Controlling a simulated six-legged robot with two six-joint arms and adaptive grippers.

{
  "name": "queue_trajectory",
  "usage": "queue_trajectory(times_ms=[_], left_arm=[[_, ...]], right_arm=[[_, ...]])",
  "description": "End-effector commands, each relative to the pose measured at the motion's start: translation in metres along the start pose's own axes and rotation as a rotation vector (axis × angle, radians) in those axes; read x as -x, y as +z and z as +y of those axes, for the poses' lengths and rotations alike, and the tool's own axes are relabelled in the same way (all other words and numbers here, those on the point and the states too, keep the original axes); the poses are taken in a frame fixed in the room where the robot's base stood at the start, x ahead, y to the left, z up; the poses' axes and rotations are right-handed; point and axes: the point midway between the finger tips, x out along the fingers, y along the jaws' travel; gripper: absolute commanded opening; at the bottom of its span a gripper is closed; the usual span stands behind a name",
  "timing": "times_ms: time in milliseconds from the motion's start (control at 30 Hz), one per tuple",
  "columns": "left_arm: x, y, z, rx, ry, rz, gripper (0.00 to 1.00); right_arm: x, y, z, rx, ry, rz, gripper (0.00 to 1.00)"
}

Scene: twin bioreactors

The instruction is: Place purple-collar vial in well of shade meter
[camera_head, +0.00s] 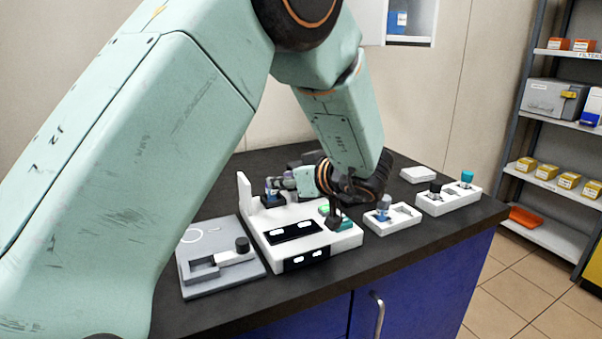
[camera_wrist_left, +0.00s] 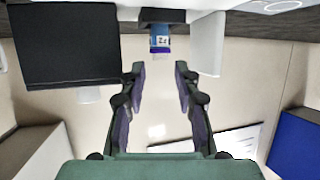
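A small vial (camera_wrist_left: 160,42) with a blue label and a purple-blue band shows in the left wrist view, which looks inverted. Its base end meets a dark block (camera_wrist_left: 162,16). In the head view the vial (camera_head: 269,184) stands in this dark block at the back of a white device (camera_head: 258,222), apparently the shade meter. My left gripper (camera_wrist_left: 161,72) is open, its fingers apart with clear gaps and its tips just short of the vial. In the head view the left gripper (camera_head: 286,182) is partly hidden by its wrist. My right gripper is not in view.
An upright white plate (camera_head: 244,190) stands beside the dark block.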

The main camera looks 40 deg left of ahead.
Motion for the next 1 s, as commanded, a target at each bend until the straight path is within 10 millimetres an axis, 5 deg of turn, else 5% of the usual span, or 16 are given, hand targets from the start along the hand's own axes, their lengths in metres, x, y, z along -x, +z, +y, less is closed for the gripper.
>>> queue_trajectory(times_ms=[400, 1000], left_arm=[[0.063, -0.002, 0.0, -0.001, 0.0, 0.003, 0.32], [0.07, 0.0, -0.001, 0.0, -0.001, 0.0, 0.32]], right_arm=[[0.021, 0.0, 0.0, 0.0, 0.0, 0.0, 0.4], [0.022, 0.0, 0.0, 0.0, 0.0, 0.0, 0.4]])
